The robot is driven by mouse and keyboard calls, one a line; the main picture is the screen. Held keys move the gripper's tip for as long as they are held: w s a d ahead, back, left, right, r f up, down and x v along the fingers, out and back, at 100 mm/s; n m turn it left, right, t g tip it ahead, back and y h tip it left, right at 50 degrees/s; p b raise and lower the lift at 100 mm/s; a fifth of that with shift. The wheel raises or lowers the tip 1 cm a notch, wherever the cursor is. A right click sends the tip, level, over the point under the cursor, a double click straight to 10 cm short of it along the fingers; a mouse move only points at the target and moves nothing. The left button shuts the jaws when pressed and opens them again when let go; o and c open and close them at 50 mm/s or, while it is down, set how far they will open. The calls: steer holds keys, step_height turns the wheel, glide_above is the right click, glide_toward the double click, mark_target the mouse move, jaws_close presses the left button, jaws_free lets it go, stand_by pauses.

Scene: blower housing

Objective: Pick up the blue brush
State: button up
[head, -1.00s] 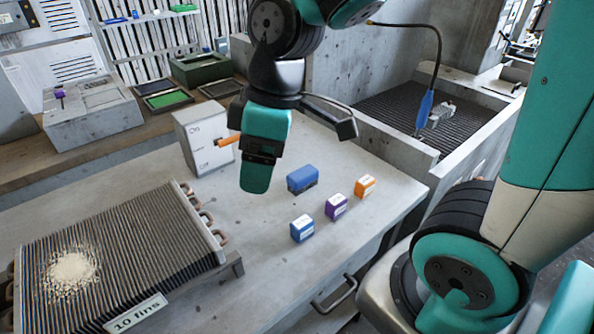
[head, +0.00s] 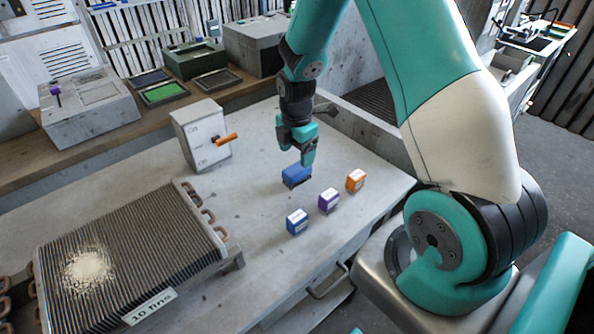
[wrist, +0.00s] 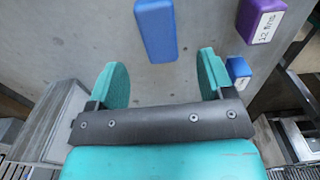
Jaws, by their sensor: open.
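The blue brush (head: 296,175) is a blue block with a dark underside, lying on the grey bench right of the white switch box. It also shows in the wrist view (wrist: 157,30), just beyond the fingertips and between their lines. My gripper (head: 305,155) points down above the brush in the head view and partly overlaps it. In the wrist view my gripper (wrist: 162,78) is open, with empty space between its two teal fingers. The exact height gap to the brush is hard to tell.
Small labelled boxes stand nearby: blue (head: 297,221), purple (head: 328,200) and orange (head: 355,180). The switch box (head: 202,135) has an orange lever. A finned block (head: 150,245) with pale powder fills the left front. The bench between finned block and brush is clear.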

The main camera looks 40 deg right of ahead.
mark_target(297, 167)
steer(key=shift+d+f+p, duration=0.15)
steer(key=shift+f+p, duration=1.2)
steer(key=shift+f, duration=2.85)
steer(key=shift+c, duration=0.2)
steer(key=c, duration=1.1)
steer(key=shift+w+r, duration=0.1)
steer(key=shift+r, duration=0.1)
step_height(297, 167, up, 20)
steer(key=b, duration=0.3)
steer(key=shift+f, duration=0.1)
